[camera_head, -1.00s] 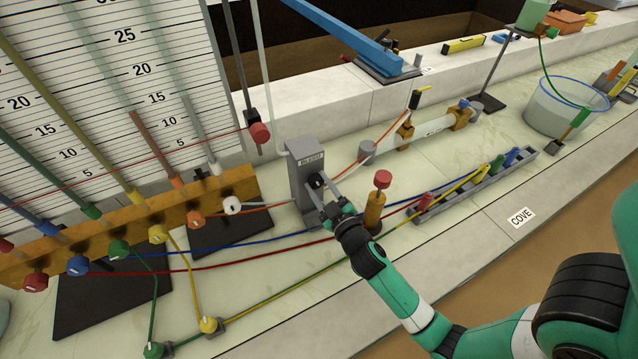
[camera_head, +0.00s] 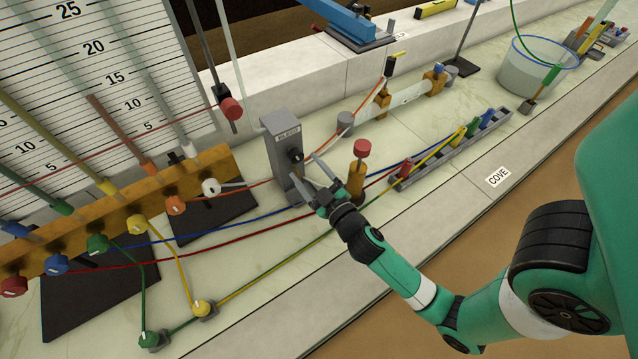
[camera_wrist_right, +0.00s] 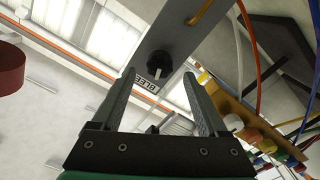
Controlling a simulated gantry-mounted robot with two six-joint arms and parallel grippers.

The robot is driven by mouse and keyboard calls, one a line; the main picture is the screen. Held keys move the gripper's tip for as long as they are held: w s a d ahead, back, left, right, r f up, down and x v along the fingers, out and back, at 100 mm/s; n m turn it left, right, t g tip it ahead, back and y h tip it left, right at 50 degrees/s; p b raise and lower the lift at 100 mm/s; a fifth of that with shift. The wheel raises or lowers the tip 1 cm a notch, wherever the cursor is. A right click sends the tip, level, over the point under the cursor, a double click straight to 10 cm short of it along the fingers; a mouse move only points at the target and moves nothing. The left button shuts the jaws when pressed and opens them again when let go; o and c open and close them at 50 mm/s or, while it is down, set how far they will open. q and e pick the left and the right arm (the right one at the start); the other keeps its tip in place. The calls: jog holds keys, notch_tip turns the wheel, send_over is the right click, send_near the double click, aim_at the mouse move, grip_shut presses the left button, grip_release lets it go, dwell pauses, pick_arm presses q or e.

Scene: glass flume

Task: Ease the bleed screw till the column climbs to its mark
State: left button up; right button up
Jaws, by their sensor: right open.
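The bleed screw (camera_head: 296,156) is a small black knob on the front of an upright grey block (camera_head: 281,138) labelled BLEED. My right gripper (camera_head: 303,167) is open and empty in front of the knob, fingers pointing at the block. In the right wrist view the knob (camera_wrist_right: 160,65) lies beyond and between the two open fingertips (camera_wrist_right: 158,74), apart from them. Slanted coloured tubes (camera_head: 110,120) stand before a striped scale board (camera_head: 150,60) numbered 5 to 25. I cannot tell which column or mark is meant. My left gripper is out of view.
A red-topped brass post (camera_head: 360,165) stands close right of my gripper. Coloured hoses (camera_head: 240,232) cross the bench below it to a grey rack (camera_head: 450,150). A wooden manifold with coloured knobs (camera_head: 120,215) is left. A clear tub (camera_head: 535,70) stands far right.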

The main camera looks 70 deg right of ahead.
jog(key=b+v, duration=0.1)
jog(key=v, duration=0.6)
jog(key=shift+b, duration=0.35)
jog(key=shift+s, duration=0.15)
dwell(0.6)
